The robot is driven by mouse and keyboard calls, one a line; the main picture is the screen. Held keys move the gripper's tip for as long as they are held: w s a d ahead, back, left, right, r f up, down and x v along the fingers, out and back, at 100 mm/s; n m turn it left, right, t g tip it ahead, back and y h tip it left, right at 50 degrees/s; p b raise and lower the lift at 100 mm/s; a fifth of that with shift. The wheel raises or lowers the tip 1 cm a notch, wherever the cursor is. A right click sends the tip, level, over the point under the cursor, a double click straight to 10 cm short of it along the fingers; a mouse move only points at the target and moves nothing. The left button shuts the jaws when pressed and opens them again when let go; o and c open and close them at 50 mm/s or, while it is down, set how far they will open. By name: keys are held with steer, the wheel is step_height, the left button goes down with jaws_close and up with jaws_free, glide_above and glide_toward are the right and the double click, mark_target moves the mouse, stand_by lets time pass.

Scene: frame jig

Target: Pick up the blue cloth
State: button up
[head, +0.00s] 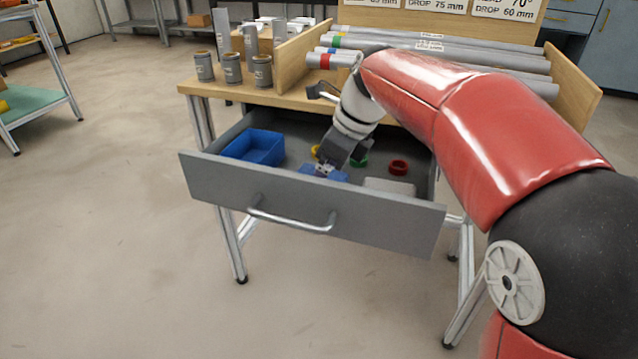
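The blue cloth (338,176) lies in the open grey drawer (300,205), near its front wall. Only parts of it show on either side of the fingertips. My gripper (324,171) reaches down into the drawer, with its fingertips at the cloth. The gripper body and the drawer front hide part of the cloth. I cannot tell whether the fingers are open or shut on it.
In the drawer are a blue bin (254,147) at left, a red ring (398,167), a green ring (359,161), a yellow ring (315,151) and a pale block (390,187). The bench top (285,98) overhangs the drawer's back; grey cylinders (232,69) stand on it.

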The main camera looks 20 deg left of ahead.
steer(key=shift+a+f, duration=0.2)
steer(key=shift+f, duration=0.25)
steer(key=c, duration=1.1)
steer(key=shift+o, duration=0.2)
steer(key=shift+r, duration=0.15)
step_height(320, 180, up, 20)
steer(key=p, duration=0.5)
steer(key=shift+p, duration=0.3)
